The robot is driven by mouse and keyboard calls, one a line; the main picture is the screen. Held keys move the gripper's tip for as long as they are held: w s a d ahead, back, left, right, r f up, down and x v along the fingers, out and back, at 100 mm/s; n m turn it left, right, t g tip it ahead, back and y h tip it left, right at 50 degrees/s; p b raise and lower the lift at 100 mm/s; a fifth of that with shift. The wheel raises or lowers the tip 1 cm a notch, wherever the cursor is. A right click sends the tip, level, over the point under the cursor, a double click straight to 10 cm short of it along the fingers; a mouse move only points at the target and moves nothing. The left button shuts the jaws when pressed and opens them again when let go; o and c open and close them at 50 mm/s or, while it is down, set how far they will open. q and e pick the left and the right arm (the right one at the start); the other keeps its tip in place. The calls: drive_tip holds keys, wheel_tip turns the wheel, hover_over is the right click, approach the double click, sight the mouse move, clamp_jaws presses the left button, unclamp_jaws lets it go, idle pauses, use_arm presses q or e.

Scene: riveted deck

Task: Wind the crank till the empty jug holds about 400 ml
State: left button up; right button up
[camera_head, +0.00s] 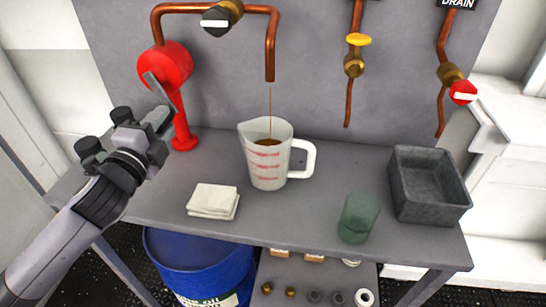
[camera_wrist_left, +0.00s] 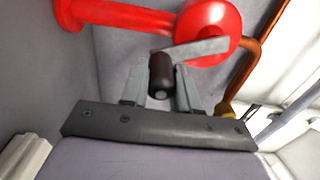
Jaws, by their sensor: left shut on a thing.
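The translucent jug (camera_head: 256,160) with red marks and a handle on its right stands upright on the bench under the copper spout (camera_head: 270,62). A thin brown stream (camera_head: 270,105) falls into it, and brown liquid shows inside; I cannot read its level exactly. The red pump (camera_head: 172,62) stands at the back left with a grey metal crank arm (camera_head: 158,88). My left gripper (camera_head: 160,115) is shut on the dark crank handle (camera_wrist_left: 160,76), which shows between its fingers in the left wrist view. My right gripper is not in view.
A folded white cloth (camera_head: 212,200) lies left in front of the jug. Valves with black (camera_head: 216,18), yellow (camera_head: 358,39) and red (camera_head: 463,92) handles are above. A blue drum (camera_head: 200,265) stands below.

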use_arm(q)
drive_tip(key=shift+d+f, duration=0.15)
drive_tip(key=shift+f, duration=0.45)
drive_tip(key=o, duration=1.7)
drive_tip(key=shift+r, duration=0.25)
drive_tip(key=shift+s+a+r, duration=0.1)
drive_tip(key=shift+s+a, duration=0.05)
drive_tip(key=shift+s, duration=1)
drive_tip(key=shift+s+a, duration=0.1)
drive_tip(key=shift+s, duration=1.05)
drive_tip(key=s, duration=0.4)
drive_tip(key=shift+s+a, duration=0.2)
